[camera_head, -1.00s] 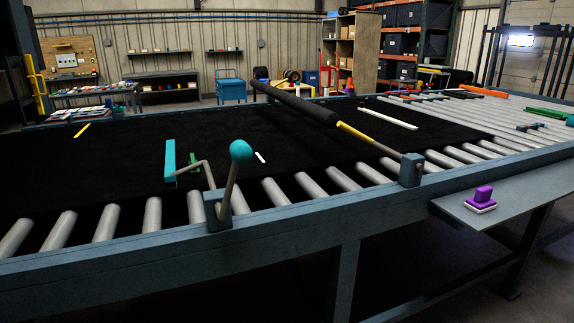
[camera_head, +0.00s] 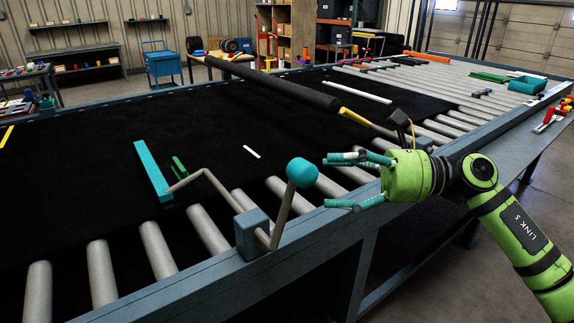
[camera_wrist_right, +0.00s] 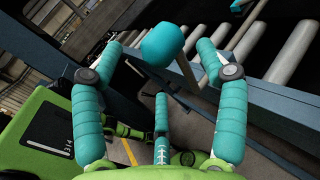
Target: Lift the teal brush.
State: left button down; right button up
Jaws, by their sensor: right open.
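A long teal bar (camera_head: 152,170), which I take for the brush, lies on the black belt (camera_head: 90,175) at left in the head view. A bent grey rod (camera_head: 212,182) runs from its near end to a blue block (camera_head: 252,234) on the frame. A lever with a round teal knob (camera_head: 301,172) rises tilted from that block. My right gripper (camera_head: 335,182) is open and empty, just right of the knob. In the wrist view the knob (camera_wrist_right: 162,45) appears between the open fingertips, with no clear contact. My left gripper is out of view.
A small green piece (camera_head: 179,167) sits beside the bar. A black roller (camera_head: 270,85) with a yellow-ended rod crosses the belt. The frame's blue front rail (camera_head: 190,277) runs below my gripper. Grey rollers (camera_head: 158,250) line the near side.

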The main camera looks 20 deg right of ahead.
aim_at(302, 174)
jog(key=p+x, duration=0.3)
jog(key=x, duration=0.2)
jog(key=shift+w+a+r, duration=0.15)
jog(key=shift+a, duration=0.05)
jog(key=shift+w+a, duration=0.1)
jog(key=shift+a, duration=0.2)
jog(key=shift+d, duration=0.1)
grip_shut()
jog(key=shift+f, duration=0.25)
